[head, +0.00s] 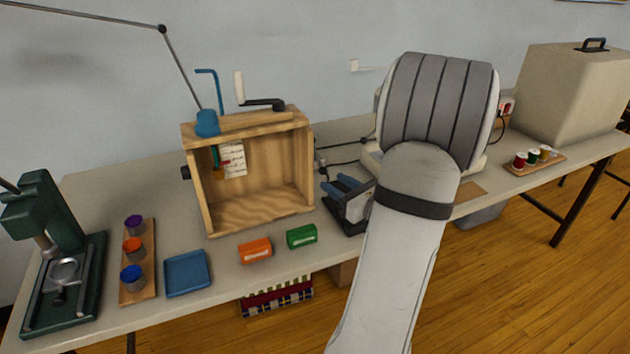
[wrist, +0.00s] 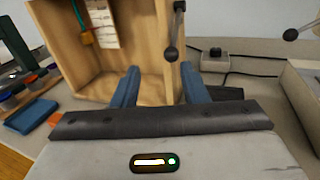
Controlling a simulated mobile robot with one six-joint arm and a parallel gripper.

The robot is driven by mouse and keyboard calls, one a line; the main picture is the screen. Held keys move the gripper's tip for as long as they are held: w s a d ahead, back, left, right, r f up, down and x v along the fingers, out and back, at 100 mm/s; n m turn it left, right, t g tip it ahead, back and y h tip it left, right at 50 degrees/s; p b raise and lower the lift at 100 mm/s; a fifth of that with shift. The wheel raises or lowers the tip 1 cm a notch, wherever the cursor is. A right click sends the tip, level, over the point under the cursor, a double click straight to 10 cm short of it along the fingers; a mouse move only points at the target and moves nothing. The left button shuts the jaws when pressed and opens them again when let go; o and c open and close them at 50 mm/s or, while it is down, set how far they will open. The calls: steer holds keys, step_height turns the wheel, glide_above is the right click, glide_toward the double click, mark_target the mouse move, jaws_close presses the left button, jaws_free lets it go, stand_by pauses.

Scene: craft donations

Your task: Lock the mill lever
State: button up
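A wooden open-fronted box (head: 262,215) with a crank and blue parts on top stands on the table, and it also shows in the wrist view (wrist: 70,55). A dark lever with a round black knob (wrist: 171,53) hangs by the box's right side in the wrist view. It is likely the mill lever, but no label shows this. In the head view a small dark knob (head: 322,170) shows at that side. My gripper (head: 339,186) is right of the box with blue fingers apart and empty. In the wrist view the gripper (wrist: 160,88) points at the box's right edge, with the knob above and between the fingers.
An orange block (head: 255,250) and a green block (head: 301,236) lie in front of the box. A blue tray (head: 187,273), a rack of pots (head: 150,262) and a green press (head: 60,270) stand left. A machine partly hidden by my arm and a beige case (head: 570,95) stand right.

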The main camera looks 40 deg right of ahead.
mark_target(323, 168)
steer(key=shift+m+h, duration=0.4)
steer(key=shift+h, duration=0.1)
steer(key=w, duration=0.5)
steer(key=w+d, duration=0.1)
steer(key=w, duration=0.1)
steer(key=shift+w+f, duration=0.2)
steer(key=shift+c, duration=0.6)
jaws_close()
